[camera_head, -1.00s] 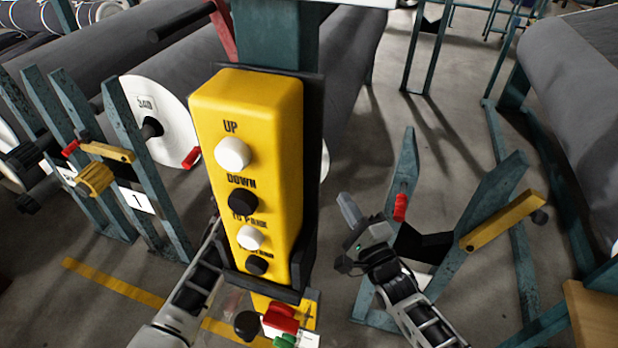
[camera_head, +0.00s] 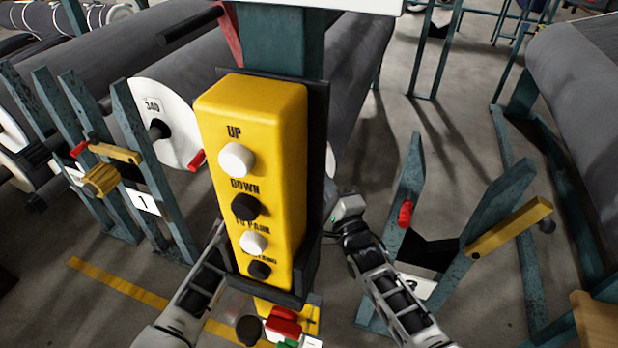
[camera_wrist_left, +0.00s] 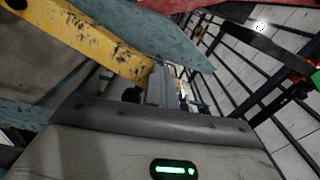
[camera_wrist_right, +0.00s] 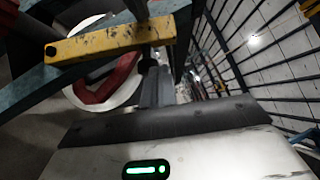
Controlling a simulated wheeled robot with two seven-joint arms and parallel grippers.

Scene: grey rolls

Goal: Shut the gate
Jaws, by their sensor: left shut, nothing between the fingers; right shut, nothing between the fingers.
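No part is marked as the gate. A yellow bar (camera_head: 510,228) sticks out to the right from a slanted teal stand (camera_head: 492,195) in the head view. Another yellow bar (camera_head: 115,153) sits on the left teal stand. My right gripper (camera_wrist_right: 157,88) is shut and empty, just below a chipped yellow bar (camera_wrist_right: 110,41) with a dark knob.
The control box with buttons hangs on a teal post (camera_head: 285,45), blocking the middle. Large grey rolls stand behind, one with a white end disc (camera_head: 172,100), and another grey roll (camera_head: 590,80) at right. A yellow line (camera_head: 115,282) crosses the floor at left.

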